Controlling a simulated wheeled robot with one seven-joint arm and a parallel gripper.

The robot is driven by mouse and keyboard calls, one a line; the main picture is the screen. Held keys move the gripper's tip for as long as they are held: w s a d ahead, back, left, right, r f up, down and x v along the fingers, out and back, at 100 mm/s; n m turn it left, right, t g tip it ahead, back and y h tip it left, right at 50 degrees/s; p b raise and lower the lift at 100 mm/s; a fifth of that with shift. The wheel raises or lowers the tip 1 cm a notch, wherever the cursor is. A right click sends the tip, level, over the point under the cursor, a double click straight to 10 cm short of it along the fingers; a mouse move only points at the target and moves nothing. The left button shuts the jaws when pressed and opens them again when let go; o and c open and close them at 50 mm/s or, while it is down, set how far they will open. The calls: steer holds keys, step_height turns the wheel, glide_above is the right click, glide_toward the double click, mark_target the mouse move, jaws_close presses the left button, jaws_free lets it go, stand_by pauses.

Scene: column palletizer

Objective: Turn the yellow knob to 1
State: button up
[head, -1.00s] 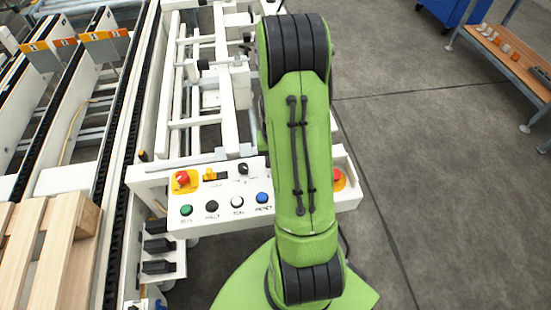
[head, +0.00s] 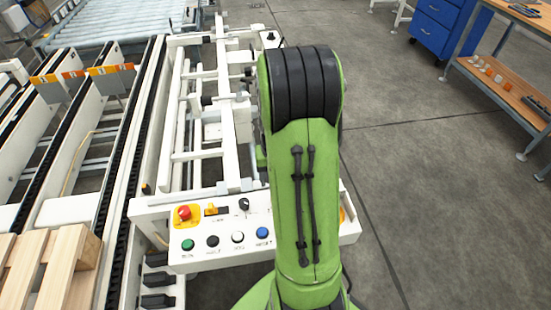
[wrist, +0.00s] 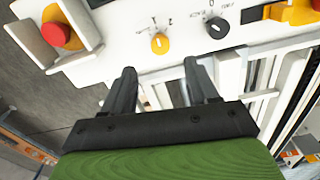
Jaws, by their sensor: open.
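The yellow knob (wrist: 160,43) sits on the white control panel (wrist: 120,45) in the wrist view, with small printed marks beside it. Which mark it points to is too small to tell. My gripper (wrist: 160,70) is open and empty, its two dark fingers spread and pointing toward the panel, with the knob just beyond and between their tips in the picture. I see no contact. In the head view my green arm covers the part of the panel where the knob would be.
A black knob (wrist: 217,28) is right of the yellow one, and a red button (wrist: 58,32) on a yellow base is left. In the head view, green (head: 188,245), black, white and blue buttons line the panel front. Conveyor rails stand left; open floor lies right.

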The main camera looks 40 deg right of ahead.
step_height(320, 180, up, 7)
steer(key=p, duration=0.1)
stand_by(0.5)
steer(key=s+a+r+n+t+p, duration=0.2)
steer(key=s+a+r+n+t, duration=0.15)
steer(key=a+r, duration=0.9)
steer(key=s+a+r+n+t+p, duration=0.1)
steer(key=s+a+r+n+t, duration=0.1)
steer(key=s+a, duration=0.5)
steer(key=r+n, duration=0.1)
steer(key=n, duration=0.1)
steer(key=shift+s+a+r+n, duration=0.15)
steer(key=shift+a+r+n, duration=0.05)
steer(key=shift+n, duration=0.15)
steer(key=shift+d, duration=0.1)
